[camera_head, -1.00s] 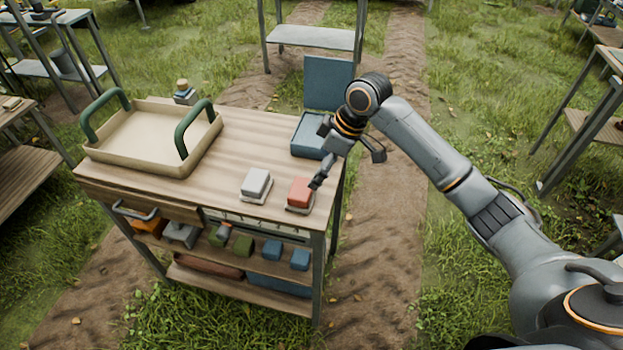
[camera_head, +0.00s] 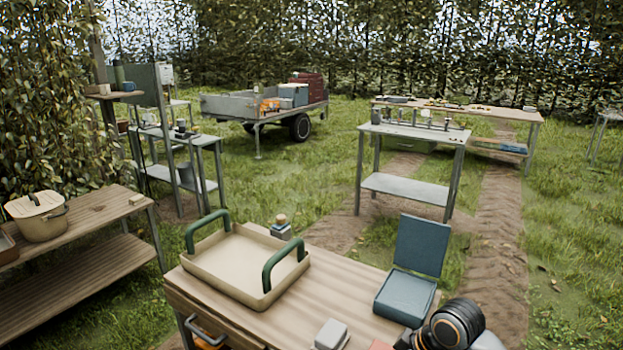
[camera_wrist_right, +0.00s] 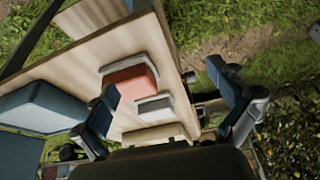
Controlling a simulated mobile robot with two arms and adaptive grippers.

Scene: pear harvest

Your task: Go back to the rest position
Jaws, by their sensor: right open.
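My right arm (camera_head: 455,325) shows only in part at the bottom of the head view, beside the right edge of the wooden worktable. Its gripper is below that picture. In the right wrist view my right gripper (camera_wrist_right: 163,78) has its two fingers wide apart with nothing held. A red block (camera_wrist_right: 128,82) and a grey block (camera_wrist_right: 155,103) lie on the tabletop beyond the fingers, apart from them as far as I can tell. The grey block (camera_head: 331,335) also shows at the bottom of the head view. My left gripper is in neither view.
The worktable (camera_head: 335,290) carries a beige tray (camera_head: 215,285) with green handles and an open blue box (camera_head: 405,295) close to my arm. A wooden bench (camera_head: 90,215) stands left, a metal table (camera_head: 415,135) behind. Grass and a dirt track lie free at right.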

